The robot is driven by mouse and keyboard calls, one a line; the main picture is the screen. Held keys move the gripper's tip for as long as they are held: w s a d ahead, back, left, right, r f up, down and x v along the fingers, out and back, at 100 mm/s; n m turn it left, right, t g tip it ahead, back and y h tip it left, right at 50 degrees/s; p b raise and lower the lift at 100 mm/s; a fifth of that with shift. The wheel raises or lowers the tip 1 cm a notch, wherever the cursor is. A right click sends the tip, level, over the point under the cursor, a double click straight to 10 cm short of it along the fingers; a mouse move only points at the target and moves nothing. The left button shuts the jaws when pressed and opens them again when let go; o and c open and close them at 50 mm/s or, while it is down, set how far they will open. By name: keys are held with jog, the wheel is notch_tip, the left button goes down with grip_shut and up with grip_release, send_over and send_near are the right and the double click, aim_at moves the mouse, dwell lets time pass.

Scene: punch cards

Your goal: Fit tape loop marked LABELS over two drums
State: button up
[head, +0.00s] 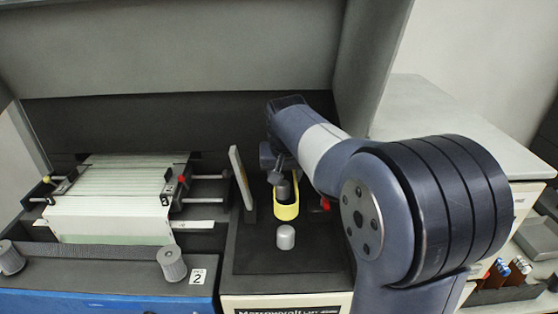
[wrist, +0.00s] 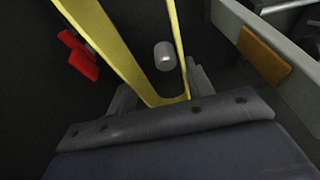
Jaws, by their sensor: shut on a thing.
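The yellow tape loop (head: 287,212) hangs at my gripper (head: 283,183) above the dark panel (head: 262,259). My gripper is shut on the loop's end nearest the wrist camera. In the wrist view the loop's long bands (wrist: 174,35) stretch away from my gripper (wrist: 165,97). One silver drum (head: 286,237) stands upright in front of the loop in the head view. In the wrist view this drum (wrist: 164,55) appears between the two bands; I cannot tell the height gap. No second drum is clearly seen. No LABELS marking is readable.
A thin upright plate (head: 240,178) stands left of the loop. A red part (head: 325,204) is close on the right, and shows in the wrist view (wrist: 82,62). A card feeder (head: 110,215) fills the left. Grey walls rise behind.

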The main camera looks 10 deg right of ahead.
aim_at(283, 212)
notch_tip(283, 212, down, 5)
jog(key=b, duration=0.4)
jog(key=shift+r, duration=0.15)
jog(key=shift+f+b, duration=1.85)
jog(key=shift+f, duration=1.2)
dwell(2.9)
jog(key=o, duration=1)
jog(key=shift+r, duration=0.1)
jog(key=v, duration=1)
jog(key=shift+s+r, duration=0.2)
jog(key=shift+r, duration=0.15)
